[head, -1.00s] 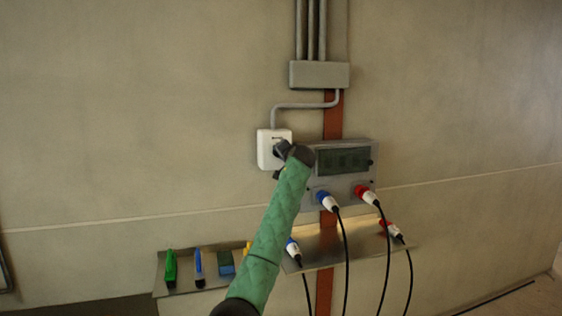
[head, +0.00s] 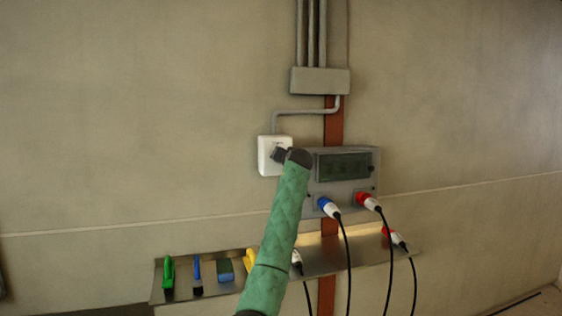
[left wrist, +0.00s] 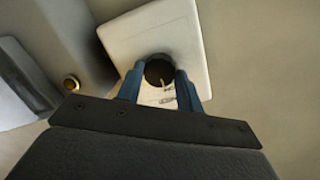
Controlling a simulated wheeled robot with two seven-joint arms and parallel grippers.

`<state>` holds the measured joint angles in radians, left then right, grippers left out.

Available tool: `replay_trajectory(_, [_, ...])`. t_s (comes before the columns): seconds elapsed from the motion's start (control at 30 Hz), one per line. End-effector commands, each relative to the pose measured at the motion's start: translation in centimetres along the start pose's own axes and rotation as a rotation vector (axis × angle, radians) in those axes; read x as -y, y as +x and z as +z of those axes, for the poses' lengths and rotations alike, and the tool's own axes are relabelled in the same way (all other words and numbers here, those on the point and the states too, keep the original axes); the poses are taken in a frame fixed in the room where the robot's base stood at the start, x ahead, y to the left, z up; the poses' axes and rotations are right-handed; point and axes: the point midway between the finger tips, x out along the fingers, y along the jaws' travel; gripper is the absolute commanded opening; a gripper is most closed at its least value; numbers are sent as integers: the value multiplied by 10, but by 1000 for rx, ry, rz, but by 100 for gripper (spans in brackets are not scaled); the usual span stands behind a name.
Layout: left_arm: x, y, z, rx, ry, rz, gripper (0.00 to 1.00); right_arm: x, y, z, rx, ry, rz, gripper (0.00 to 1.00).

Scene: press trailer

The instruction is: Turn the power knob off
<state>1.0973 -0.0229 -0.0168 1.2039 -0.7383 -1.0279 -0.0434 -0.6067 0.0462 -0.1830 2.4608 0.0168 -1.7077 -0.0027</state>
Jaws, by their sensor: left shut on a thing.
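The white switch box (head: 265,145) is fixed to the wall beside the grey socket panel. Its power knob (left wrist: 157,69) is dark and round and shows in the left wrist view between two blue fingers, with a light line on its face. My left gripper (left wrist: 160,80) is shut on the knob, one finger on each side. In the head view, my left gripper (head: 279,155) is at the box's front and hides the knob. My right gripper is out of view.
The grey panel (head: 345,190) with a dark window stands close to the right, with blue (head: 328,206) and red (head: 368,202) plugs. Black cables hang below. A metal shelf (head: 340,262) below carries brushes and a sponge. The wall to the left is clear.

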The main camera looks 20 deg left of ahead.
Motion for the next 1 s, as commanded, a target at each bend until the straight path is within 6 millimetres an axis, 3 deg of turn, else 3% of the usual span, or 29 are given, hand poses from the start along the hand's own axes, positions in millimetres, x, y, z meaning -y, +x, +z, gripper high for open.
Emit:
replay_trajectory(0.27, [-2, 1, 3, 5, 1, 3, 13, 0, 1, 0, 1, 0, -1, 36])
replay_trajectory(0.3, [-2, 1, 3, 5, 1, 3, 42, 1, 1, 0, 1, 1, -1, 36])
replay_trajectory(0.4, [-2, 1, 2, 4, 1, 2, 58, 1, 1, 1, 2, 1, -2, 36])
replay_trajectory(0.73, [-1, -3, 1, 1, 0, 1, 58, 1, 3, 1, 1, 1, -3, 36])
replay_trajectory(1.0, [-3, -39, 2, -1, -2, 2, 58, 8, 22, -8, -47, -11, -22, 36])
